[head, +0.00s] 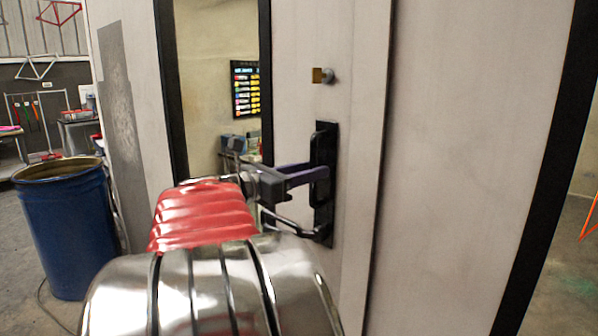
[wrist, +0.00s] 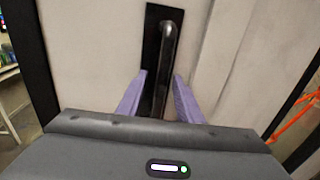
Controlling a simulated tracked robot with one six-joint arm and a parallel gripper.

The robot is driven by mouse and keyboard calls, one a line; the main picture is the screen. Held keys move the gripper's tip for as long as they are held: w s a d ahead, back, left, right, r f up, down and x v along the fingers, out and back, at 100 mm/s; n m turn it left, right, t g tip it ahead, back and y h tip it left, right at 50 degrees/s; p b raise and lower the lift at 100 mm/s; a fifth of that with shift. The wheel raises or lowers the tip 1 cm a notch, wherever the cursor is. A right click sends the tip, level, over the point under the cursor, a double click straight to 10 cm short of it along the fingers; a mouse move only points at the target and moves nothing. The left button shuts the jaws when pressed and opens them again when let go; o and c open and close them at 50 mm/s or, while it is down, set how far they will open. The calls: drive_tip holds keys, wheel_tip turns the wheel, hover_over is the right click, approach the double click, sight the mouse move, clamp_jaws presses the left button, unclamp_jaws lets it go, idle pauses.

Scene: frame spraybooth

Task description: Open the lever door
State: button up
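The pale door (head: 350,60) has a tall window in its left part and looks flush with the panel to its right. Its black handle plate (head: 325,140) is upright, with a black bar on it that also shows in the wrist view (wrist: 169,45). A dark bar (head: 312,233) runs left from the plate's lower end. My gripper (head: 320,174) is at the handle, its purple fingers pointing at the door. In the wrist view my gripper (wrist: 160,75) is open, one finger on each side of the upright bar. Contact cannot be told; the bar's lower part is hidden.
A round lock knob (head: 327,76) sits above the handle. A blue barrel (head: 68,225) stands on the floor at the left, with workbenches behind it. A pale wall panel (head: 470,150) with a black edge lies right of the door. An orange frame (head: 590,218) shows at far right.

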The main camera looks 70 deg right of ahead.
drive_tip(key=shift+s+d, duration=0.25)
drive_tip(key=shift+d, duration=0.15)
clamp_jaws()
idle(0.5)
